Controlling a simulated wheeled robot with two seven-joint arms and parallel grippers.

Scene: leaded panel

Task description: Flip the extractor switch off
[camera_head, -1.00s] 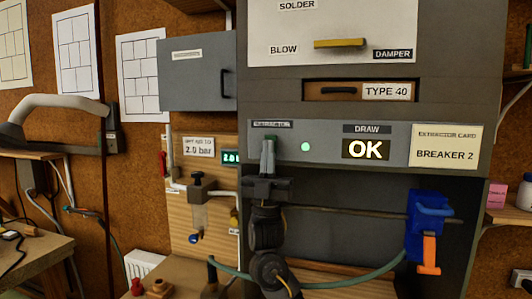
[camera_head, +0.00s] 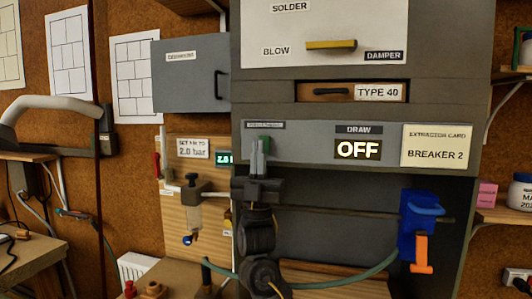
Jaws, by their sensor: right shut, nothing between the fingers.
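The extractor switch (camera_head: 265,141) shows as a small green piece below its label (camera_head: 264,125) on the grey hood panel, mostly hidden behind my fingers. My right gripper (camera_head: 259,158) is shut and empty, its fingertips pointing up at the switch; I cannot tell whether they touch it. The DRAW display (camera_head: 358,149) on the same panel reads OFF. No green lamp is lit beside the switch. My left gripper is not in view.
The extractor card (camera_head: 437,146) reads BREAKER 2. A yellow damper handle (camera_head: 331,44) is above. A blue and orange clamp (camera_head: 418,228) hangs at the right under the hood. A grey cabinet (camera_head: 190,80) and gauge board (camera_head: 194,150) stand left.

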